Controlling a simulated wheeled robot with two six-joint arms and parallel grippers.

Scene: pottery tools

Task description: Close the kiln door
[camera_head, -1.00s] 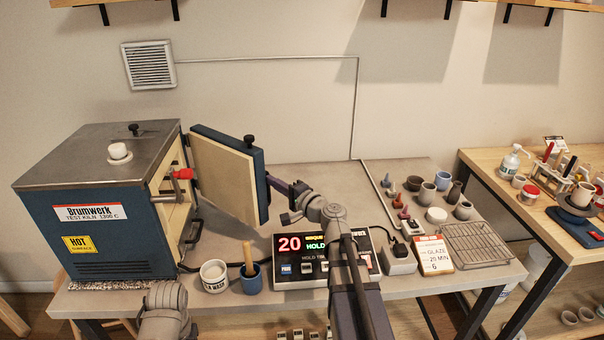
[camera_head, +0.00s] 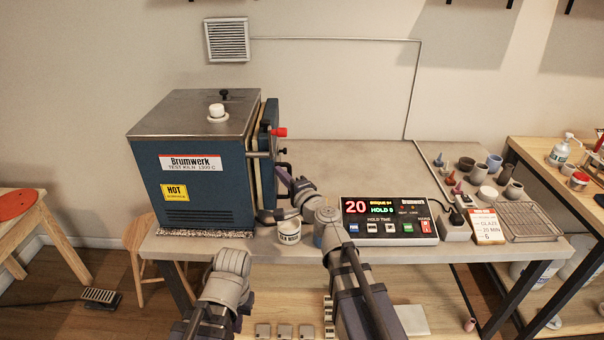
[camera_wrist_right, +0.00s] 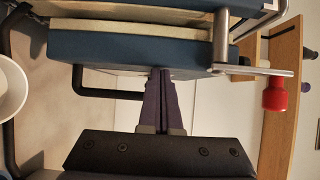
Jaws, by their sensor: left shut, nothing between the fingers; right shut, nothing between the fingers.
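The blue kiln (camera_head: 207,185) stands at the left of the bench with a grey top. Its door (camera_head: 269,165) is swung almost against the front, and a narrow cream-edged gap shows between door and body. The latch lever's red knob (camera_head: 278,132) sticks out to the right. My right gripper (camera_head: 284,178) is shut and empty at the door's outer face. In the right wrist view its fingertips (camera_wrist_right: 161,72) meet the blue door panel (camera_wrist_right: 130,48), apparently touching it. My left arm is low at the front of the bench; its fingers do not show.
The bench behind is clear.

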